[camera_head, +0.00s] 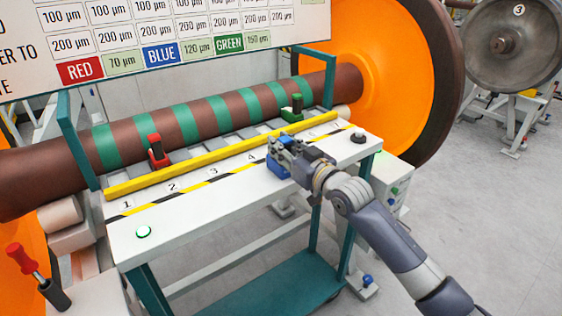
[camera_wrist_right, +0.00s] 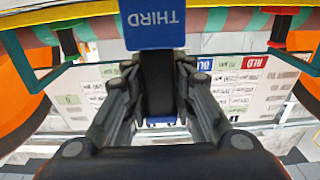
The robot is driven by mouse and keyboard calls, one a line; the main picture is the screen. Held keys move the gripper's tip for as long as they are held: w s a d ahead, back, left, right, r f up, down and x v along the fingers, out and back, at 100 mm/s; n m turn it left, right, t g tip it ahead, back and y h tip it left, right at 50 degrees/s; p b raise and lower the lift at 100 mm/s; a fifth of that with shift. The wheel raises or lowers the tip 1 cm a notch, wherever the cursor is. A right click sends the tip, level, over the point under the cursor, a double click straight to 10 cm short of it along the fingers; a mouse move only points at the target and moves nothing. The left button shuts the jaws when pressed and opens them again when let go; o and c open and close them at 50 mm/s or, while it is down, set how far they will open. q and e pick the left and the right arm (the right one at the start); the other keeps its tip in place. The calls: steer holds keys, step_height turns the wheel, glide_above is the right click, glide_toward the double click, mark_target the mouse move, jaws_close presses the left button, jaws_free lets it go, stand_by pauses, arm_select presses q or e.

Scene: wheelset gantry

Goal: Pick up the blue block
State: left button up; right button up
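The blue block (camera_head: 277,168) is at my right gripper, over the front part of the white table near the mark 4. In the right wrist view the blue block (camera_wrist_right: 156,28) shows the word THIRD upside down, with a dark handle (camera_wrist_right: 158,82) below it. My right gripper (camera_head: 278,148) has a finger on each side of that handle, and in the wrist view the fingers (camera_wrist_right: 158,75) look closed on it. I cannot tell whether the block touches the table. My left gripper is not in view.
The white table (camera_head: 150,243) has a yellow bar (camera_head: 225,155) along its back. Behind lies the brown and green axle (camera_head: 205,115) with a red block (camera_head: 157,152) and a green block (camera_head: 293,110). A big orange wheel (camera_head: 400,75) stands at right. A sign (camera_head: 160,35) hangs top left.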

jaws_close()
steer(key=shift+r, duration=0.1)
